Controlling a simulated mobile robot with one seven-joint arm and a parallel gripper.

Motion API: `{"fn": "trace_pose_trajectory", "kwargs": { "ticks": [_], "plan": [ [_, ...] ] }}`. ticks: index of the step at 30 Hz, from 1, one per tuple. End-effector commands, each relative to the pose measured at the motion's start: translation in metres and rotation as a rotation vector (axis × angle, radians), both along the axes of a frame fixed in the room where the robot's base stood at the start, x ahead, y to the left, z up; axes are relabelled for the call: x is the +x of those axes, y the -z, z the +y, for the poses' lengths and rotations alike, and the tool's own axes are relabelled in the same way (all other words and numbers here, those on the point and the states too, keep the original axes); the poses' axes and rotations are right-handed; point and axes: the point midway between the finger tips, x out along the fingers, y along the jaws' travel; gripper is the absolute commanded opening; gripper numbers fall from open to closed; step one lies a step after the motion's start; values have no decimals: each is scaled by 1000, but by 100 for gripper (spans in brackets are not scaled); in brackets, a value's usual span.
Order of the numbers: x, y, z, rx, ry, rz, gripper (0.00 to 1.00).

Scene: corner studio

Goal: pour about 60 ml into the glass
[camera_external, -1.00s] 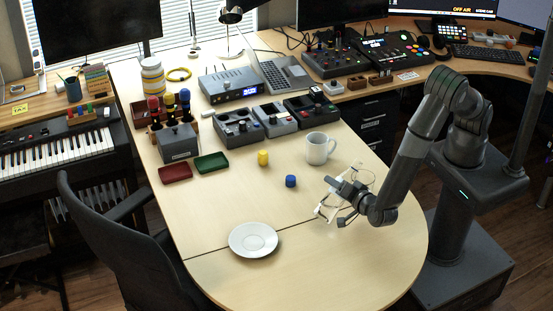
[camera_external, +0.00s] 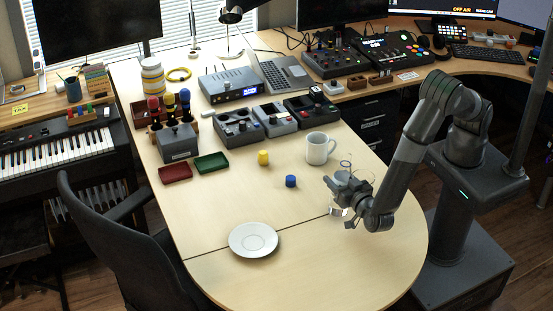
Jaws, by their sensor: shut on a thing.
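My gripper (camera_external: 345,188) is over the right part of the table, in front of the white mug. It is shut on a clear vessel, mostly hidden by the gripper and hard to make out against the pale table. A thin clear rim (camera_external: 346,164) shows just above the gripper. A small bright, glassy piece (camera_external: 338,211) shows just below it. I cannot tell whether these two belong to one vessel or to a held vessel and a separate glass. Any liquid and its level are too small to see.
A white mug (camera_external: 320,149) stands close behind my gripper. A white saucer (camera_external: 253,240) lies at the front left. The table's front right (camera_external: 330,270) is clear.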

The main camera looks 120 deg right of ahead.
Motion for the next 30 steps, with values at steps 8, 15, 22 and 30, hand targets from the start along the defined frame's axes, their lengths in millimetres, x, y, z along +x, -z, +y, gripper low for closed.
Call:
{"fn": "trace_pose_trajectory", "kwargs": {
  "ticks": [8, 15, 22, 30],
  "plan": [
    [0, 0, 0, -29, 0, 83, 24],
    [0, 0, 0, -31, 0, 88, 24],
    [0, 0, 0, -31, 0, 88, 24],
    [0, 0, 0, -31, 0, 87, 24]
  ]
}}
